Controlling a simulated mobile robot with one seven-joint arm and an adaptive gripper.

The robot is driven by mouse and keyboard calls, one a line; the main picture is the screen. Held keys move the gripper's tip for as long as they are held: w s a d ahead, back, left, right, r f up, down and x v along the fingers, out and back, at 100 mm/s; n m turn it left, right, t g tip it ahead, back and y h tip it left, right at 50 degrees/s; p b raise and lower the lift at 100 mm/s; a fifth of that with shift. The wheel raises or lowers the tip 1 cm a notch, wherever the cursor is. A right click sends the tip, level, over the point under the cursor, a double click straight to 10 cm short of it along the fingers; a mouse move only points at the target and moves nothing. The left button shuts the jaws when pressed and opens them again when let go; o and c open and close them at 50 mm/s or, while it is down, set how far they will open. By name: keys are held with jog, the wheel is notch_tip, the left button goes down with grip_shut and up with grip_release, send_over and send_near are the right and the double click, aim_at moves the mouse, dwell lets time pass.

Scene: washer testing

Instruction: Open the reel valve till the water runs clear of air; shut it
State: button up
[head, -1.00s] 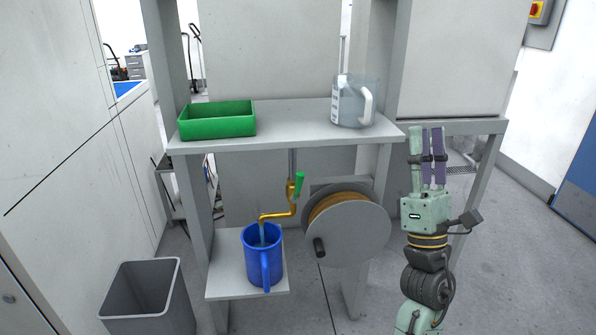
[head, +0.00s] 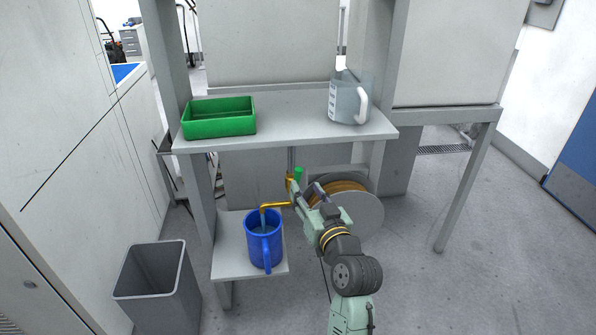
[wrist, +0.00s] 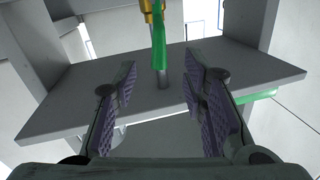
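The reel valve has a brass body and spout (head: 276,205) and a green lever (head: 299,174), under the shelf. The lever also shows upright in the wrist view (wrist: 160,48), centred between the fingers but a little beyond their tips. My gripper (head: 306,190) is beside the valve; in the wrist view it is open (wrist: 164,85) with nothing between its pads. A blue mug (head: 264,245) stands below the spout. A thin pale streak, seemingly water, runs from the spout into it; air bubbles are too small to tell. My gripper partly hides the valve in the head view.
The hose reel (head: 362,208) is close behind and right of my gripper. The shelf (head: 290,125) above carries a green tray (head: 219,128) and a clear jug (head: 348,100). The mug stands on a lower shelf (head: 230,262). A grey bin (head: 155,285) is at lower left.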

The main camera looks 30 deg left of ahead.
aim_at(299, 178)
jog(key=p+x, duration=0.2)
jog(key=x, duration=0.5)
jog(key=shift+w+a, duration=0.15)
jog(key=shift+w, duration=0.05)
jog(key=shift+c, duration=0.4)
grip_shut()
